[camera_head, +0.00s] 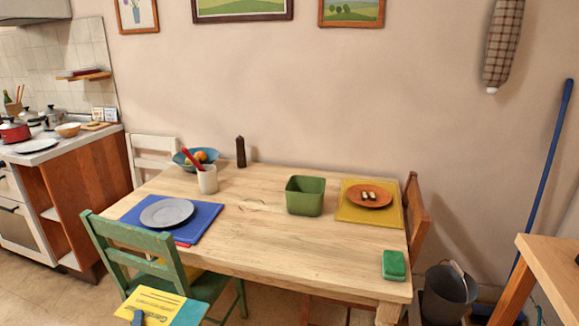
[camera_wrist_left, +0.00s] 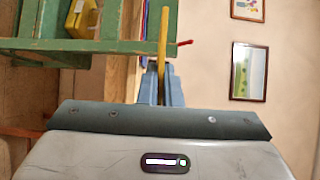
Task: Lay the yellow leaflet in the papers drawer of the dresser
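The yellow leaflet (camera_head: 155,301), with printed lines and a light-blue part at its right, is at the bottom left of the head view, in front of the green chair. My left gripper (camera_head: 137,317) shows only as a blue finger over its near edge. In the left wrist view the two blue fingers of my left gripper (camera_wrist_left: 160,88) are closed on the leaflet (camera_wrist_left: 163,40), seen edge-on as a thin yellow strip. The papers drawer and the dresser cannot be made out. My right gripper is not in view.
A green chair (camera_head: 130,238) stands by the wooden table (camera_head: 270,240), with a yellow item (camera_wrist_left: 82,16) on its seat. The table bears a blue mat (camera_head: 205,218), a green bin (camera_head: 306,196) and a green sponge (camera_head: 394,265). A wooden top (camera_head: 555,262) juts in at right.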

